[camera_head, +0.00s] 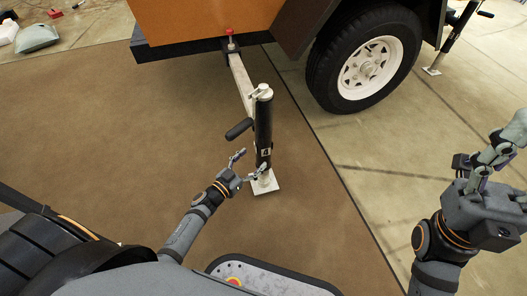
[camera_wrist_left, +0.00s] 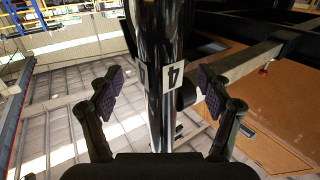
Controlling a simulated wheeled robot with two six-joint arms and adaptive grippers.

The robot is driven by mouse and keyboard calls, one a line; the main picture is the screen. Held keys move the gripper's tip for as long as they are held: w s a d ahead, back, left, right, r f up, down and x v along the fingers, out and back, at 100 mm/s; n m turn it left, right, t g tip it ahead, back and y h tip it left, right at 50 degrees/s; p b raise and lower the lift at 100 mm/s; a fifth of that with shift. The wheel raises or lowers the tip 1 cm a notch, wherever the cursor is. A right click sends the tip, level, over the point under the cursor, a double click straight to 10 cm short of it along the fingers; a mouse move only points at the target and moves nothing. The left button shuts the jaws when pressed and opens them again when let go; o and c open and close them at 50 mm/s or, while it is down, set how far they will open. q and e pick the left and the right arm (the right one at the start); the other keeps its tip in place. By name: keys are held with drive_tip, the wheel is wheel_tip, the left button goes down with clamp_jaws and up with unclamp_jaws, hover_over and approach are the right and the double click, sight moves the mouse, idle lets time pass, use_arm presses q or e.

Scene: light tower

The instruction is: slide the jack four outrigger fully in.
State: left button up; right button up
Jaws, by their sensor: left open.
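The jack four (camera_head: 263,130) is a black upright tube at the end of a pale metal outrigger beam (camera_head: 240,82). The beam sticks out from under the orange trailer. A red-topped pin (camera_head: 230,36) sits where the beam meets the trailer. The jack's foot plate (camera_head: 265,183) is on or close to the floor. My left gripper (camera_head: 246,164) is open at the lower part of the jack. In the left wrist view the jack tube (camera_wrist_left: 160,45), with a "4" label, stands between the spread fingers (camera_wrist_left: 162,85). My right gripper (camera_head: 505,140) is at the right, away from the jack.
The trailer wheel (camera_head: 368,68) stands right of the beam. A black crank handle (camera_head: 239,129) juts left from the jack. Another jack (camera_head: 452,38) is at the top right. The brown mat (camera_head: 110,120) is clear on the left.

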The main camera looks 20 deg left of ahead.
sight(258, 155)
use_arm(q)
drive_tip(key=b+x, duration=0.1)
drive_tip(key=x, duration=0.4)
drive_tip(key=shift+w+f+b, duration=0.15)
drive_tip(key=shift+b, duration=0.15)
drive_tip(key=shift+w+d, duration=0.25)
drive_tip(key=shift+w, duration=0.35)
drive_tip(key=c, duration=1.6)
drive_tip(key=shift+w, duration=0.1)
clamp_jaws()
